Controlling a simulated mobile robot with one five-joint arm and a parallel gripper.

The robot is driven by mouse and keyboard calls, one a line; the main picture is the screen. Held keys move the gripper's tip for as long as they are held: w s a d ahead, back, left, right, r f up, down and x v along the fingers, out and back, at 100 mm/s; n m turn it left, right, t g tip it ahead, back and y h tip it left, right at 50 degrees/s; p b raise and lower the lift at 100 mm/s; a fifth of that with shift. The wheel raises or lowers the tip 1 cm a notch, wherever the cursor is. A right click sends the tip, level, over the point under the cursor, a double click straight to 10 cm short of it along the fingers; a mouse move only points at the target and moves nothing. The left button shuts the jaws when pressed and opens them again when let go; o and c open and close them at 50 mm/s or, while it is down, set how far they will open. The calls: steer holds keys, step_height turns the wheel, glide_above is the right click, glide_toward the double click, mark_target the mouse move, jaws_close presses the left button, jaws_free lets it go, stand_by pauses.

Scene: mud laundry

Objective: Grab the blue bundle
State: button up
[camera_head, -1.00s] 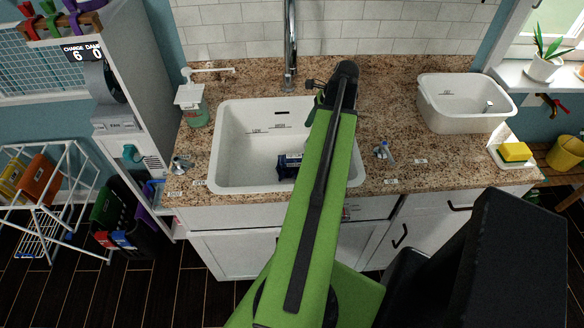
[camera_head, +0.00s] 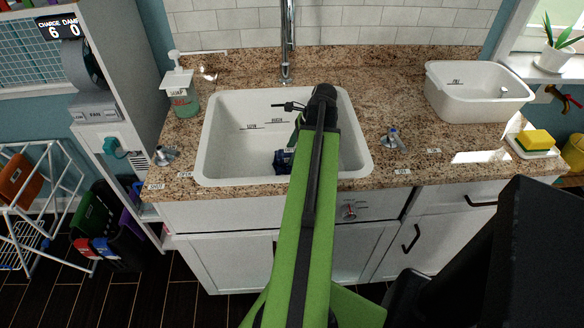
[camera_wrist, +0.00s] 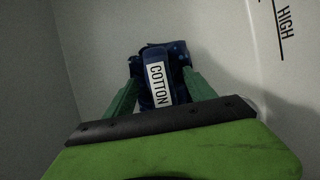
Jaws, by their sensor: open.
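The blue bundle (camera_wrist: 158,62) is dark blue cloth with a white label reading COTTON. It sits in the white sink (camera_head: 232,125), and in the head view the bundle (camera_head: 283,160) is partly hidden behind my arm. In the wrist view my gripper (camera_wrist: 163,78) is open, with one green finger on each side of the bundle's near part. I cannot tell whether the fingers touch it. In the head view my green arm reaches over the sink's front edge and hides much of the gripper.
The sink walls stand close around the gripper. A tall faucet (camera_head: 287,45) rises behind the sink. A soap bottle (camera_head: 181,90) stands to the left, a white tub (camera_head: 478,95) and yellow sponge (camera_head: 536,139) to the right. The granite counter (camera_head: 405,115) has small valve knobs.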

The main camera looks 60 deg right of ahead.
steer(key=shift+f, duration=0.25)
steer(key=shift+c, duration=0.2)
jaws_close()
steer(key=r+p, duration=0.1)
steer(key=p, duration=0.1)
steer(key=r+p, duration=0.2)
steer(key=s+r+p, duration=0.1)
steer(key=r, duration=0.1)
steer(key=shift+a+r+p, duration=0.15)
steer(key=shift+r+p, duration=0.1)
steer(key=shift+p, duration=0.15)
steer(key=s+r+p, duration=0.5)
steer(key=s, duration=0.5)
steer(key=shift+s+a+r+p, duration=0.2)
steer(key=shift+s+r+p, duration=0.1)
